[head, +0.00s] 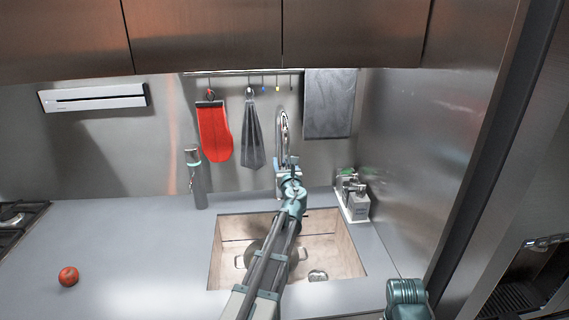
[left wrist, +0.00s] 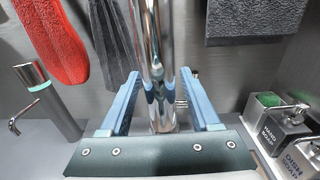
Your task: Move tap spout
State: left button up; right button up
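The chrome tap (head: 284,122) stands behind the sink, with its curved spout at the top. In the left wrist view its shiny upright pipe (left wrist: 150,30) runs through the middle of the picture. My left gripper (head: 286,168) reaches over the sink to the tap. In the left wrist view its two blue fingers (left wrist: 160,74) are apart, one on each side of the pipe, with visible gaps. The tap's lower part is partly hidden by the gripper in the head view. My right gripper is out of view; only part of my right arm shows at the lower right.
The sink (head: 221,265) holds a pot (head: 258,254), partly hidden by my arm. Soap bottles (head: 357,205) stand right of the tap, and a grey cylindrical dispenser (head: 198,183) stands left. A red mitt (head: 214,132) and grey towel (head: 330,105) hang behind. An apple (head: 68,276) lies on the left counter.

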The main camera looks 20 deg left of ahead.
pick_arm(q)
jog(key=v, duration=1.3)
jog(key=shift+s+d, duration=0.25)
jog(key=shift+s, duration=0.1)
jog(key=s+d+f+n+g+h, duration=0.2)
jog(key=s+d+f+n+g, duration=0.2)
jog(key=s+d+f+n, duration=0.2)
jog(key=s+d+f+n+g+h, duration=0.2)
jog(key=s+d+f+n+g, duration=0.2)
jog(key=s+d+f+n, duration=0.2)
jog(key=s+d+f+n+g+h, duration=0.2)
jog(key=s+d+f+n+g, duration=0.2)
jog(key=n, duration=0.6)
jog(key=shift+s+d+f, duration=0.4)
jog(key=shift+d+f, duration=0.15)
jog(key=shift+f, duration=0.15)
jog(key=shift+s+d+f, duration=0.35)
jog(key=shift+d+f, duration=0.15)
jog(key=shift+f, duration=0.15)
jog(key=shift+s+d+f, duration=0.4)
jog(key=shift+d+f, duration=0.15)
jog(key=shift+f, duration=0.15)
jog(key=s+d+f+n+g+h, duration=0.1)
jog(key=s+d+n+g+h, duration=0.1)
jog(key=s+d, duration=0.5)
jog(key=shift+s+d+f+n+g+h, duration=0.2)
jog(key=shift+s+f+n+g+h, duration=0.2)
jog(key=shift+n+g, duration=0.25)
jog(key=shift+c, duration=0.3)
